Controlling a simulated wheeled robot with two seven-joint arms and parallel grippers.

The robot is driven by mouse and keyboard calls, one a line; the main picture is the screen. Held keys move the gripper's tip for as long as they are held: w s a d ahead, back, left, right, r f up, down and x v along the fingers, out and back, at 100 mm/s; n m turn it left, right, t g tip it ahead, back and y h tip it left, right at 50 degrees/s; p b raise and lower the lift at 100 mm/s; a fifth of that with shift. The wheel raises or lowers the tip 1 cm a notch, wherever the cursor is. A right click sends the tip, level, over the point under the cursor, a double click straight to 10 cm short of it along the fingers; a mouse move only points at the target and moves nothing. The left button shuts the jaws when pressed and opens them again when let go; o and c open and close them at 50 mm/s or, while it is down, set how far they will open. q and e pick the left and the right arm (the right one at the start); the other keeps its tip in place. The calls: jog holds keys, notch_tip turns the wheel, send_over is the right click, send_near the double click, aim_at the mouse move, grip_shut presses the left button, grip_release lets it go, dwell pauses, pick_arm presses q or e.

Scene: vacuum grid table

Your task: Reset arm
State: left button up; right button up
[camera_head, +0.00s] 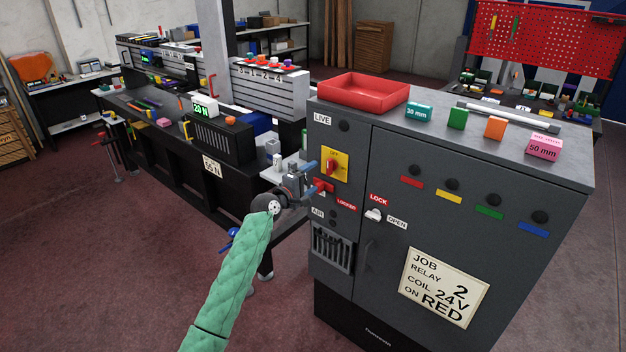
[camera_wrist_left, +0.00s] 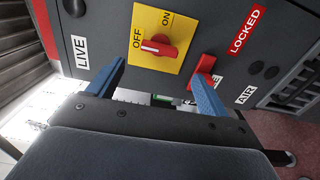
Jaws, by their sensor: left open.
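My left gripper (camera_head: 314,178) is open and empty in front of the upper left part of the grey cabinet (camera_head: 385,160). In the left wrist view its two blue fingers (camera_wrist_left: 160,72) stand apart. A yellow switch plate (camera_head: 341,154) with a red knob (camera_wrist_left: 158,47) and OFF and ON marks lies just beyond the fingers. A red lever (camera_wrist_left: 204,68) by the LOCKED label (camera_wrist_left: 246,31) is partly behind one finger; I cannot tell whether they touch. My green-sleeved left arm reaches up from the bottom. My right gripper is out of view.
A red tray (camera_head: 363,104) and several coloured blocks stand on the cabinet top. A LOCK/OPEN latch (camera_head: 374,214) and a job sign (camera_head: 444,287) are on its door. A dark workbench (camera_head: 150,133) with tools stands behind my arm. Open floor (camera_head: 110,250) lies left.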

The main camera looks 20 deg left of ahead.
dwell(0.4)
